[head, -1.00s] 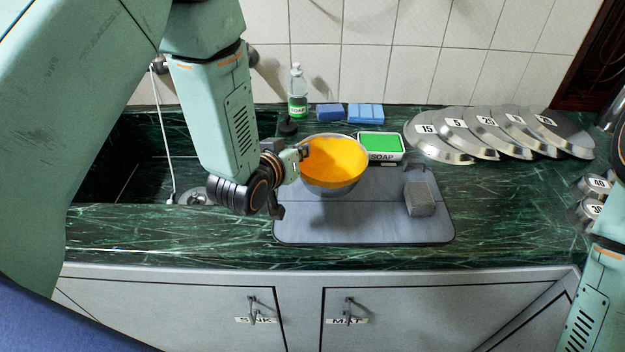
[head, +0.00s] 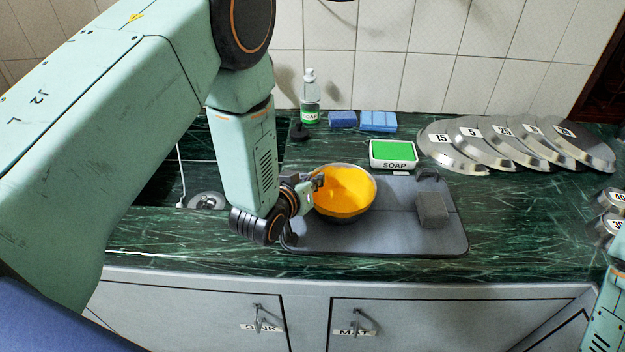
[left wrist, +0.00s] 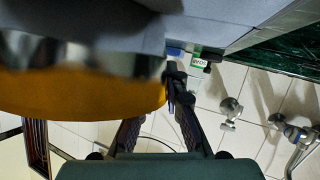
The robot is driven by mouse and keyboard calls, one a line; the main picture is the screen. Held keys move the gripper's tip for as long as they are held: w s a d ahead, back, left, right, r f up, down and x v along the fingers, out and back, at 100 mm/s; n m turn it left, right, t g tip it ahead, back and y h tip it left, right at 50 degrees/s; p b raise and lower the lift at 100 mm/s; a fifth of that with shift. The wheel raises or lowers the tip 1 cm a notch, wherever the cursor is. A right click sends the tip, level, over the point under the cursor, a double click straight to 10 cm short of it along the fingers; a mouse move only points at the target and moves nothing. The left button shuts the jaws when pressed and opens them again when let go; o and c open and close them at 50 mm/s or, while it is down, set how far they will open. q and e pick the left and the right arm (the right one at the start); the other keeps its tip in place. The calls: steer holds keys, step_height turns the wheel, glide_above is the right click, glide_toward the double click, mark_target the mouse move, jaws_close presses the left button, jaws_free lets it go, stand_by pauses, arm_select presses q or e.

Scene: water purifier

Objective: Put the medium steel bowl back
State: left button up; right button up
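A steel bowl with a yellow-orange inside (head: 346,190) is over the left part of the grey mat (head: 390,240). I cannot tell whether its base touches the mat. My left gripper (head: 316,183) is at the bowl's left rim and appears shut on it. In the left wrist view the bowl (left wrist: 80,95) fills the left side, with the fingers at its edge; one fingertip is partly hidden behind the bowl. My right gripper is out of view; only part of the right arm shows at the right edge.
A grey block (head: 432,210) sits on the mat's right part. A soap tray (head: 393,154), blue sponges (head: 378,121) and a soap bottle (head: 309,100) stand behind. Numbered steel lids (head: 505,145) lean at the back right. The sink (head: 205,201) is left.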

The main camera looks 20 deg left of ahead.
arm_select(q)
steer(key=shift+o, duration=1.4)
steer(key=shift+s+a+r, duration=0.15)
steer(key=shift+s+a, duration=0.05)
steer(key=shift+s, duration=0.05)
steer(key=shift+s+a+r, duration=0.1)
steer(key=shift+s, duration=0.05)
steer(key=shift+w+d, duration=0.2)
steer(key=shift+w, duration=0.05)
steer(key=v, duration=1.2)
steer(key=shift+p, duration=0.4)
steer(key=shift+s+a, duration=0.1)
steer(key=shift+s, duration=0.05)
